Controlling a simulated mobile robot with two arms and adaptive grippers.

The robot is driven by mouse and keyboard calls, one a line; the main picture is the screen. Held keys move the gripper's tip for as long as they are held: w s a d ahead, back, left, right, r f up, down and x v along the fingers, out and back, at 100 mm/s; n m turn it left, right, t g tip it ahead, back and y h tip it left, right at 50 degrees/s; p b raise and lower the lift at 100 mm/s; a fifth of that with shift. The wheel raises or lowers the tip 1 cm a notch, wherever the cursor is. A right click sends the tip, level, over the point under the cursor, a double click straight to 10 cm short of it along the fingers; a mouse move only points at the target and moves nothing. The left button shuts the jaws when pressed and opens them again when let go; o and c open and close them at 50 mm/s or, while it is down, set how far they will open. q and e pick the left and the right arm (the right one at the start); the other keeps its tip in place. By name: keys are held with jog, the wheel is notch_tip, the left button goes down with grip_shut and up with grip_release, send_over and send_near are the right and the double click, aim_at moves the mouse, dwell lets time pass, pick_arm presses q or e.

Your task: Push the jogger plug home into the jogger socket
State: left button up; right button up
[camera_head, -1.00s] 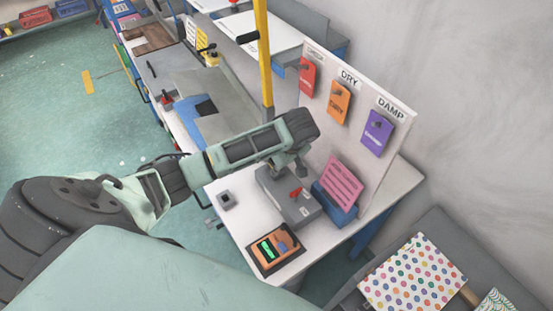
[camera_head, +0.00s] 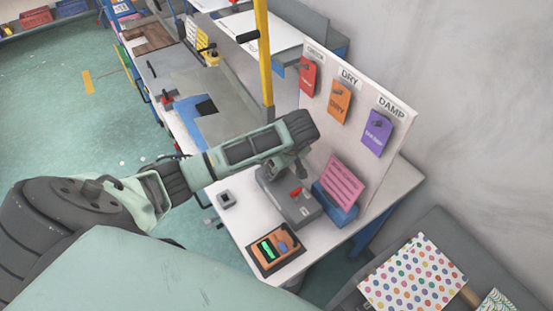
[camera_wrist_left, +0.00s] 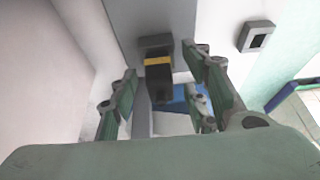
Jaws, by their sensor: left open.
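My left gripper (camera_head: 292,168) hangs over the grey box (camera_head: 296,209) in the head view. In the left wrist view its fingers (camera_wrist_left: 164,98) are open, one pair on each side of a dark plug with a yellow band (camera_wrist_left: 158,62). The plug lies between the fingers with a gap on both sides. Its far end meets a dark block (camera_wrist_left: 155,41), which looks like the socket; how deep it sits cannot be told. In the head view the plug is hidden by the gripper. My right gripper is not in view.
A small grey block with a dark opening (camera_head: 226,200) stands on the white table left of the box. An orange device (camera_head: 276,248) lies in front. A blue holder with a pink card (camera_head: 341,184) and an upright tag board (camera_head: 360,85) stand close on the right.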

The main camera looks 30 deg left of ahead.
pick_arm(q)
jog(key=shift+r, duration=0.1)
jog(key=v, duration=1.1)
jog(key=shift+r, duration=0.3)
jog(key=shift+s+d, duration=0.1)
jog(key=shift+d, duration=0.1)
